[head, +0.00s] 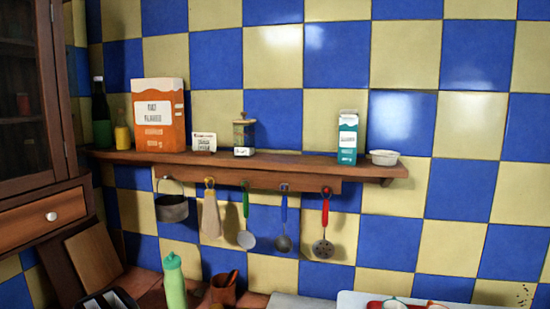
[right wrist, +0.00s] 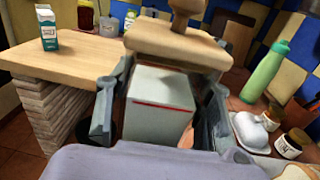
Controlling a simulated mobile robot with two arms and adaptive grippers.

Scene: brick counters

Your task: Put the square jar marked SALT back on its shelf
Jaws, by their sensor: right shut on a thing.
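A square pale jar (right wrist: 160,98) with a red line and a wooden knobbed lid (right wrist: 178,42) sits between the two fingers of my right gripper (right wrist: 158,112) in the right wrist view. The gripper is shut on it. No SALT lettering shows on the visible side. The wooden wall shelf (head: 290,164) spans the head view. On it stands a smaller-looking square jar (head: 244,138) with a wooden lid; its label is too small to read. Neither gripper shows in the head view, and my left gripper is in no view.
The shelf also holds an orange box (head: 159,115), a small card (head: 204,142), a teal carton (head: 348,137) and a white bowl (head: 384,157). A bare stretch lies between the lidded jar and the carton. Utensils hang below. A green bottle (right wrist: 266,72) stands right of the held jar.

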